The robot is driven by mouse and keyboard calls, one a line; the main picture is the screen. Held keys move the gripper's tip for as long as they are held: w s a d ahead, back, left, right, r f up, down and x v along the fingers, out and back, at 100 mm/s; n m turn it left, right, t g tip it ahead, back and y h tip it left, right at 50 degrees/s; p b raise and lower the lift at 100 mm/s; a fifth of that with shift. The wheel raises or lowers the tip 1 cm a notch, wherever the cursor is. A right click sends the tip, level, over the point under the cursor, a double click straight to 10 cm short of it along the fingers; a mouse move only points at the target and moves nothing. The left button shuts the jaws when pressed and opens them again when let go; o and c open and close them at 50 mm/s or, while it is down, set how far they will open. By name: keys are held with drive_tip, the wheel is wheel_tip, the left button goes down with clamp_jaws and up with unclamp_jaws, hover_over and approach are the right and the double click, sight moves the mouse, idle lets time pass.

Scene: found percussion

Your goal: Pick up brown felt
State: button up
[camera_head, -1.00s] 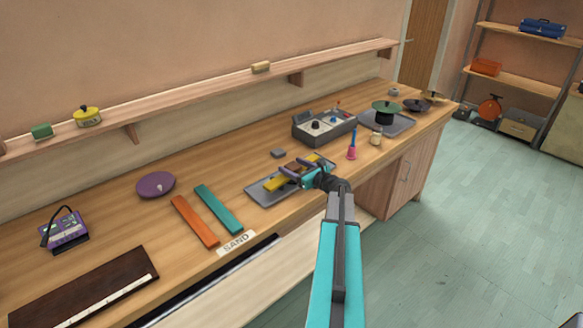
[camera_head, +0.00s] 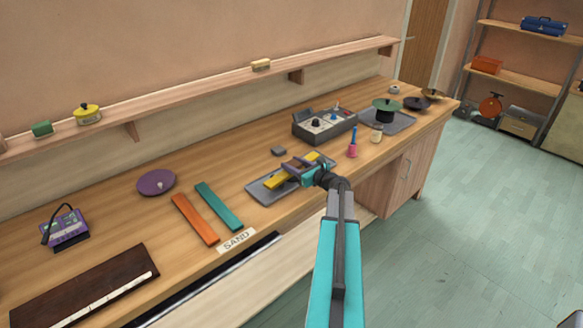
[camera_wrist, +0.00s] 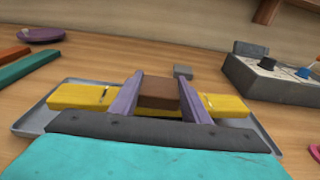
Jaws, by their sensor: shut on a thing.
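The brown felt (camera_wrist: 158,93) is a small brown block between my two purple-grey fingers in the wrist view. My gripper (camera_wrist: 160,97) is shut on it, with one finger against each side. In the head view my gripper (camera_head: 302,168) is over a grey tray (camera_head: 262,197) near the bench's front edge; the felt is hard to make out there. A yellow bar (camera_head: 275,184) shows on both sides of the fingers, and its left part also shows in the wrist view (camera_wrist: 82,96). I cannot tell whether the felt touches the bar.
A grey control box (camera_head: 325,125) stands behind the tray, with a small grey block (camera_head: 279,151) to its left. A pink and blue tool (camera_head: 353,145) stands to the right. Teal (camera_head: 219,207) and orange (camera_head: 196,220) bars lie left of the tray.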

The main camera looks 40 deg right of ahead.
drive_tip(key=shift+r, duration=0.2)
drive_tip(key=shift+r+b, duration=0.8)
drive_tip(key=shift+r, duration=0.4)
drive_tip(key=s+r+b, duration=0.2)
drive_tip(key=s+b, duration=0.3)
drive_tip(key=s, duration=1.1)
drive_tip(key=shift+a, duration=0.2)
drive_tip(key=shift+r, duration=0.1)
drive_tip(key=shift+a, duration=0.1)
